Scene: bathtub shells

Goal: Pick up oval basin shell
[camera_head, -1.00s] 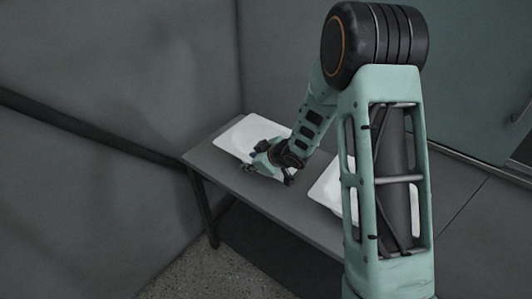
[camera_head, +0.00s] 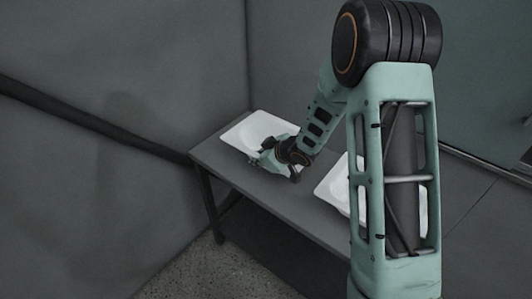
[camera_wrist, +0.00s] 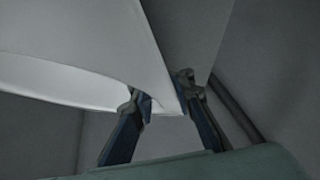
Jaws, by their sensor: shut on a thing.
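A white basin shell (camera_head: 246,131) with a rounded hollow is at the far left end of the grey table. My gripper (camera_head: 266,157) is at its near edge and covers part of it. In the wrist view, the white shell (camera_wrist: 90,45) fills the upper left and its corner runs down between the two fingers of my gripper (camera_wrist: 163,98). The fingers are shut on that edge. I cannot tell whether the shell is clear of the tabletop.
A second white basin (camera_head: 332,187) lies on the table's right part, partly hidden behind my arm. The grey table (camera_head: 228,170) has bare top between the basins and along its front edge. Walls close in behind and at the left, with a dark rail (camera_head: 90,122).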

